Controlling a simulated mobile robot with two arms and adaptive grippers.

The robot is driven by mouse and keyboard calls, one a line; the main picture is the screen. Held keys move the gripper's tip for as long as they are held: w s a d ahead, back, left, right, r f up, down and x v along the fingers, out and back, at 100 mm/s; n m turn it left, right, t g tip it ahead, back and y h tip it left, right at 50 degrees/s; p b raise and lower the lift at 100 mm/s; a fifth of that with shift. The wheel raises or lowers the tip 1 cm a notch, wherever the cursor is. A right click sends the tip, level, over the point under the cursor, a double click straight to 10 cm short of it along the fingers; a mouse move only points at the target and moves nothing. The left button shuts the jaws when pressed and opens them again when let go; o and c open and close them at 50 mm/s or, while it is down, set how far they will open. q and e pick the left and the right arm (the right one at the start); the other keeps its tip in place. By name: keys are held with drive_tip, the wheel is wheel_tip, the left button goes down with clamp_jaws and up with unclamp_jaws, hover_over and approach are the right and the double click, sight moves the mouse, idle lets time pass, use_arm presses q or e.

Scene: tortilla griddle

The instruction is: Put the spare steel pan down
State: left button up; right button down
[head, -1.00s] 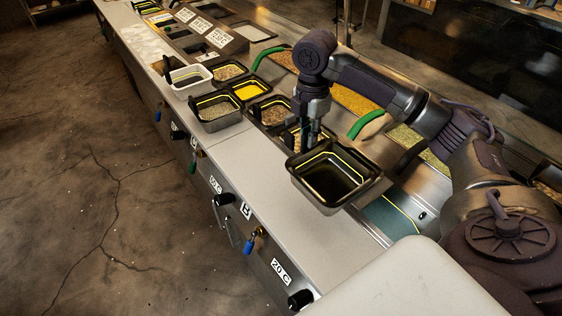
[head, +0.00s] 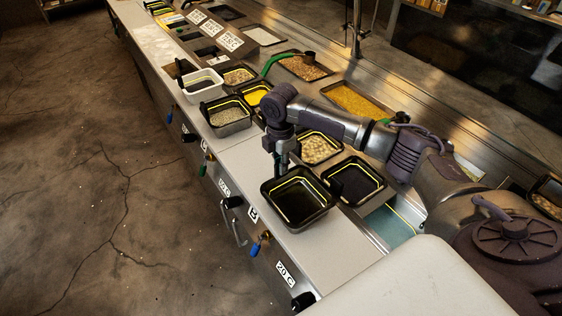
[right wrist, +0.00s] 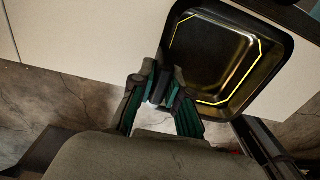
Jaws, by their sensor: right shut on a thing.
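The spare steel pan (head: 298,204) is an empty, dark, square pan with a yellow line inside. In the head view it is over the bare steel counter (head: 300,248), near the front edge and left of the wells. My right gripper (head: 282,170) is shut on its far-left rim. The right wrist view shows the pan (right wrist: 213,55) over the pale counter, with the fingers (right wrist: 165,92) at its rim. I cannot tell whether its base touches the counter. My left gripper is not in view.
An empty dark pan (head: 354,182) sits in a well right of the held pan, beside a pan of pale pieces (head: 318,148). A grain pan (head: 228,114) and a white pan (head: 200,84) stand farther along the counter. Knobs line its front. Some bare counter surrounds the held pan.

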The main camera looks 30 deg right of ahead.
drive_tip(key=c, duration=1.2)
unclamp_jaws()
drive_tip(key=shift+f, duration=0.1)
drive_tip(key=shift+o, duration=0.2)
wheel_tip(320, 180, up, 11)
drive_tip(key=b, duration=0.2)
drive_tip(key=shift+w+b, duration=0.15)
drive_tip(key=shift+b, duration=0.25)
drive_tip(key=shift+r, duration=0.7)
